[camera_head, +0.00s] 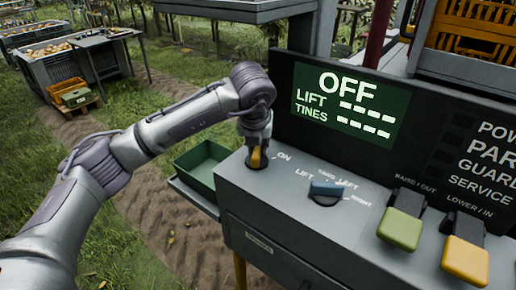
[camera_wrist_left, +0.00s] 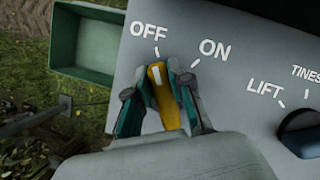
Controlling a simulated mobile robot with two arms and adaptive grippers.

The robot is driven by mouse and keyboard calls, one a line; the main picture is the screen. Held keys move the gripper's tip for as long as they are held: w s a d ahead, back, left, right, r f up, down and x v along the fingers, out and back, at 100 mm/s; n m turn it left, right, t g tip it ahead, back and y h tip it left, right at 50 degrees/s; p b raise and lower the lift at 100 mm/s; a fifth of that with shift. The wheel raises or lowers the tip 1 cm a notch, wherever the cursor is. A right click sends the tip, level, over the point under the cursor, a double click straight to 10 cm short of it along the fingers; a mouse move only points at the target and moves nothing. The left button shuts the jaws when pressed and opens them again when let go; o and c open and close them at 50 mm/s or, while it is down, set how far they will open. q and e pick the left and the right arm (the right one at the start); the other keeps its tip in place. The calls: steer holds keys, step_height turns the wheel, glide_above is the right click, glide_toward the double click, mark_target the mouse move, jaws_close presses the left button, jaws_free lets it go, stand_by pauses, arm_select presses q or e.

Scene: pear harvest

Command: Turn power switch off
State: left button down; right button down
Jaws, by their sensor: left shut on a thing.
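The power switch is a yellow knob (camera_head: 256,158) at the left end of the grey control panel (camera_head: 287,205). In the left wrist view the yellow knob (camera_wrist_left: 159,88) has a white mark that points towards the OFF label (camera_wrist_left: 149,33), with the ON label (camera_wrist_left: 213,50) to its right. My left gripper (camera_head: 258,150) reaches down over the knob. In the left wrist view my left gripper (camera_wrist_left: 160,95) has its fingers on both sides of the knob, shut on it. The display (camera_head: 347,100) reads OFF. My right gripper is not in view.
A blue selector knob (camera_head: 326,192) sits to the right on the panel, followed by a green lever (camera_head: 400,228) and a yellow lever (camera_head: 465,260). A green tray (camera_head: 203,165) is left of the panel. Crates and a table stand far left.

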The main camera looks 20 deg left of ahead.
mark_target(256, 153)
arm_select(q)
steer(key=shift+s+f, duration=0.1)
steer(key=shift+f, duration=0.2)
steer(key=c, duration=1)
jaws_free()
steer(key=shift+c, duration=0.2)
steer(key=shift+r, duration=0.1)
steer(key=shift+r, duration=0.15)
steer(key=v, duration=0.7)
steer(key=shift+r, duration=0.15)
